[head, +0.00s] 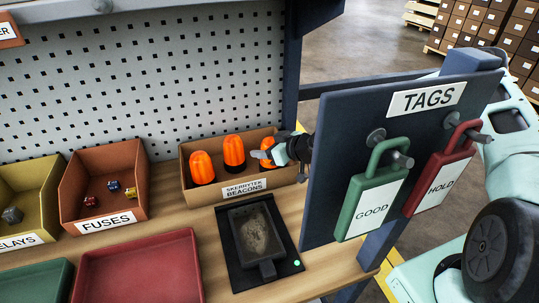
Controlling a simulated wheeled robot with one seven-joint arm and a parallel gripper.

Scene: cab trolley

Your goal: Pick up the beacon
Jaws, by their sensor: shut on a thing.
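Three orange beacons stand in the open cardboard bin (190,193) labelled Skerrytek Beacons: a left one (202,167), a middle one (234,153) and a right one (267,146). My gripper (267,154) reaches in from the right and is shut on the right beacon, which is partly hidden by the fingers. The beacon looks upright and still within the bin. Whether its base touches the bin floor is hidden. The other two beacons are apart from the gripper.
The dark tags board (325,170) with green (372,195) and red (440,178) tags stands close by my arm. A black tray (235,262) lies before the bin. The fuses bin (100,165) is left, the red tray (140,270) front left. Pegboard (140,80) rises behind.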

